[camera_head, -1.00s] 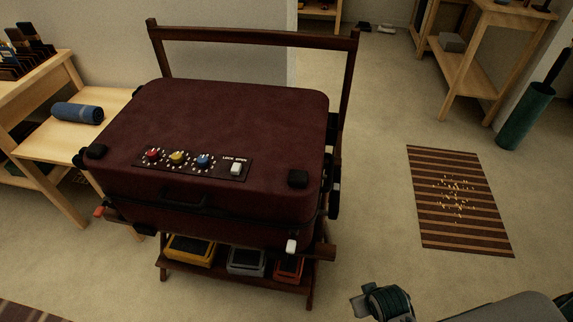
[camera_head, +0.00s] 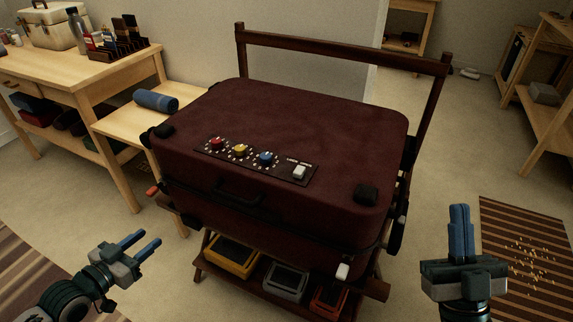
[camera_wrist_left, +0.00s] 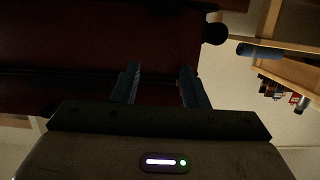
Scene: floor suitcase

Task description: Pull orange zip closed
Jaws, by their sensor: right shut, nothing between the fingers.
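A dark red suitcase (camera_head: 290,120) lies shut-looking on a wooden stand in the head view. A small orange zip pull (camera_head: 152,190) sticks out at its front left corner; a white pull (camera_head: 342,271) hangs near the front right. My left gripper (camera_head: 147,241) is open and empty, in front of and below the left corner, apart from the orange pull. In the left wrist view its fingers (camera_wrist_left: 158,84) stand apart before the dark red suitcase side (camera_wrist_left: 75,50). The orange pull cannot be made out there. My right gripper (camera_head: 460,215) is shut, empty, pointing up right of the suitcase.
The stand has a tall back rail (camera_head: 340,50) and a low shelf with yellow, grey and orange boxes. A wooden bench with a blue roll (camera_head: 156,101) stands close on the left.

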